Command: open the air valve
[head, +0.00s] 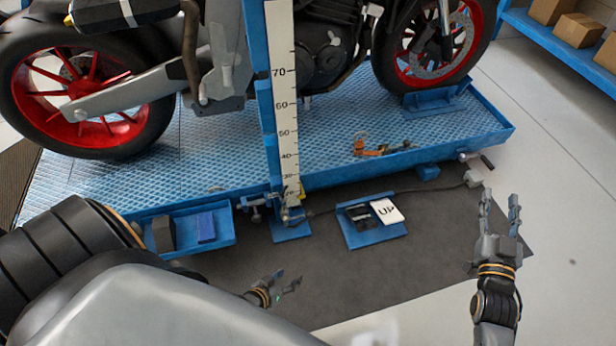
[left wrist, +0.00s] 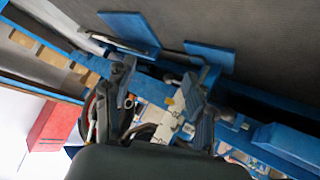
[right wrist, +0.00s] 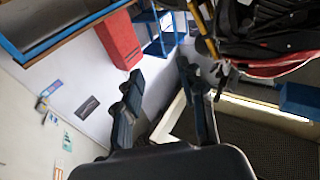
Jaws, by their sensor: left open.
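A small grey fitting with a dark lever, which looks like the air valve (head: 474,178), sits at the right end of a dark hose (head: 400,192), by the lift's front right edge. My right gripper (head: 501,198) is open and empty just in front of and right of this fitting, apart from it in the picture. In the right wrist view its fingers (right wrist: 160,80) are spread with nothing between them, and I cannot make out the valve there. My left gripper (head: 279,284) is open and empty above the dark mat, far left of the valve; its spread fingers (left wrist: 157,88) also show in the left wrist view.
A foot pedal (head: 388,212) marked "UP" lies on the mat (head: 400,265). A motorcycle stands on the blue lift (head: 340,150), with a measuring post (head: 284,120) before it. A blue tray (head: 222,243) hangs at the lift's front left. Open floor lies right.

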